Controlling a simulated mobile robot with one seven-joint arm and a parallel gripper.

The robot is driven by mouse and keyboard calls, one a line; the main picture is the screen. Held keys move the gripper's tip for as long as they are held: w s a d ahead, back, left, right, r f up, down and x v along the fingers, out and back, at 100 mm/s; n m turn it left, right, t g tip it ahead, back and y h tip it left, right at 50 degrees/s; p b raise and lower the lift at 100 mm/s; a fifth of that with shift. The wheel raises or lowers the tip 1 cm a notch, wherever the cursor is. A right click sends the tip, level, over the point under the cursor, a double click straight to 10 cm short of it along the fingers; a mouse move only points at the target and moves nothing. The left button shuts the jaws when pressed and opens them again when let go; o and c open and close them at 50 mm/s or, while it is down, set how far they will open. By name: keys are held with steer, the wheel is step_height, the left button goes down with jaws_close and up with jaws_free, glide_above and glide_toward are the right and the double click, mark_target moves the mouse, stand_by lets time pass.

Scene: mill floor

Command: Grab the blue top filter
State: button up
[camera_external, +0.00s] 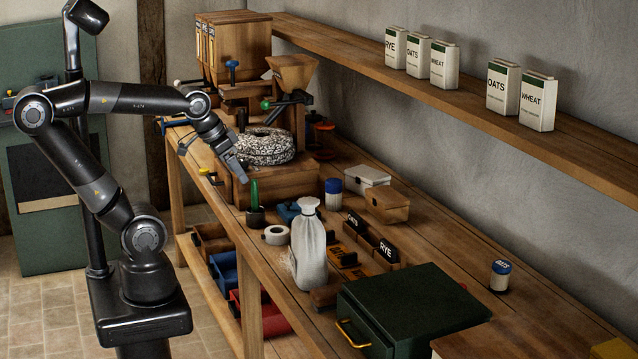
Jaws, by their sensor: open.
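Two small white cylinders have blue tops. One cylinder (333,194) stands mid-bench behind the white cloth sack, and the other (500,275) stands alone farther right near the wall side. I cannot tell which of them, if either, is the filter. A blue knob (232,65) also tops a post on the wooden mill. My gripper (242,174) is open and appears empty. It points down beside the round speckled millstone (264,147), left of and apart from both cylinders. I cannot tell whether its fingertips touch the mill base.
The white sack (309,250), a tape roll (276,235), small boxes (386,205) and a dark green case (410,305) crowd the bench. A wall shelf (455,101) holds several grain cartons. Bare bench surrounds the right-hand cylinder.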

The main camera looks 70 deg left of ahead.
steer(key=w+a+r+n, duration=0.1)
steer(key=w+a, duration=0.3)
steer(key=w, duration=0.7)
steer(key=n+g+y, duration=0.1)
steer(key=n+y, duration=0.1)
steer(key=n, duration=0.1)
glide_above(334, 194)
steer(key=s+a, duration=0.1)
steer(key=s, duration=0.2)
step_height(334, 194, down, 14)
steer(key=x, duration=0.4)
steer(key=shift+w+a+f, duration=0.15)
steer(key=shift+a+f, duration=0.05)
steer(key=shift+f, duration=0.05)
steer(key=shift+d+x, duration=0.2)
steer(key=shift+x, duration=1.35)
steer(key=shift+d+x, duration=0.15)
steer(key=shift+x, duration=1.4)
steer(key=shift+f, duration=0.15)
steer(key=c, duration=1)
steer(key=shift+c, duration=0.5)
